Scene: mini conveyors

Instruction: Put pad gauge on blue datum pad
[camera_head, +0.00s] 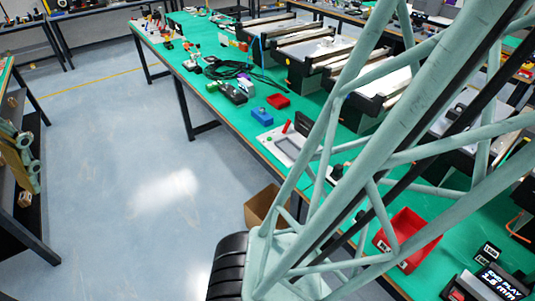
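A small blue block (262,116) lies on the green bench top near its front edge, left of the middle of the bench. It is the clearest blue thing that could be the datum pad, but I cannot tell for sure. A red piece (278,101) lies just behind it, apart from it. I cannot pick out the pad gauge with certainty among the small parts. My gripper does not show in this view. Much of the right side of the bench is hidden.
Mini conveyors (315,68) line the back of the green bench (225,119). Dark cables (238,69) and small parts lie farther left. A red bin (409,239) and a display reading "END PLAY 1.6 mm" (490,286) are lower right. A cardboard box (262,205) stands below the bench. Open floor is left.

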